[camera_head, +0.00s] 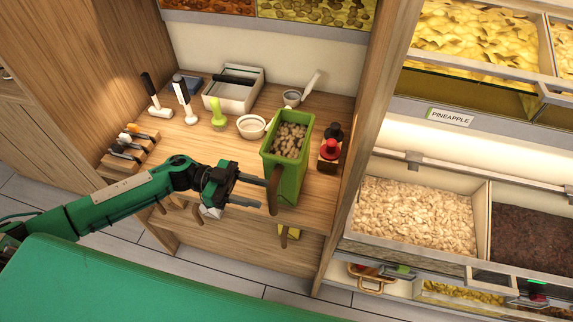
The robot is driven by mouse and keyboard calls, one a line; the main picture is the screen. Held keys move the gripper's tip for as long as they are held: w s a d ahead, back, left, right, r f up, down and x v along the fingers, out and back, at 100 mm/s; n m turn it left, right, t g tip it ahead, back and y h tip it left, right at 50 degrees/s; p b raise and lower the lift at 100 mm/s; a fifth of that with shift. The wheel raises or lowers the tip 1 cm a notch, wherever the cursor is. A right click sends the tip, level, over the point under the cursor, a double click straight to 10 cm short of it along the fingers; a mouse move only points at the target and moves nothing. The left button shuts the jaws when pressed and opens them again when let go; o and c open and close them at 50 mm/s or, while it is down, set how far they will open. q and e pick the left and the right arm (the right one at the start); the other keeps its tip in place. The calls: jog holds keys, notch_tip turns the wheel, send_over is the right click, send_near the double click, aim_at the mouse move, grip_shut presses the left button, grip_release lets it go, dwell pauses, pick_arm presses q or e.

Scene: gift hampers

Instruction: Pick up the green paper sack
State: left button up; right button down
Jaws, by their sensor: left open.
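The green paper sack (293,183) stands upright on the wooden shelf, open at the top and filled with pale nut-like pieces. A brown strap-like handle hangs down its left front. My left gripper (258,192) is open and empty, with its two fingers pointing right toward the lower left of the sack. The fingertips are close to the brown handle; whether they touch it I cannot tell. My right gripper is not in view.
A white bowl (251,126) and a green stamp-like tool (218,114) stand left of the sack. Red and black knobbed items (330,150) stand close on its right, beside the upright wooden panel (368,130). A white tray (222,98) is behind.

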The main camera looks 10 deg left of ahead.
aim_at(273, 200)
pick_arm(q)
jog(key=d, duration=0.2)
jog(key=s+d+p, duration=0.1)
jog(key=shift+d+p, duration=0.3)
jog(key=shift+d, duration=0.1)
jog(key=shift+d+f, duration=0.15)
jog(key=shift+d, duration=0.4)
jog(key=shift+f, duration=0.1)
grip_shut()
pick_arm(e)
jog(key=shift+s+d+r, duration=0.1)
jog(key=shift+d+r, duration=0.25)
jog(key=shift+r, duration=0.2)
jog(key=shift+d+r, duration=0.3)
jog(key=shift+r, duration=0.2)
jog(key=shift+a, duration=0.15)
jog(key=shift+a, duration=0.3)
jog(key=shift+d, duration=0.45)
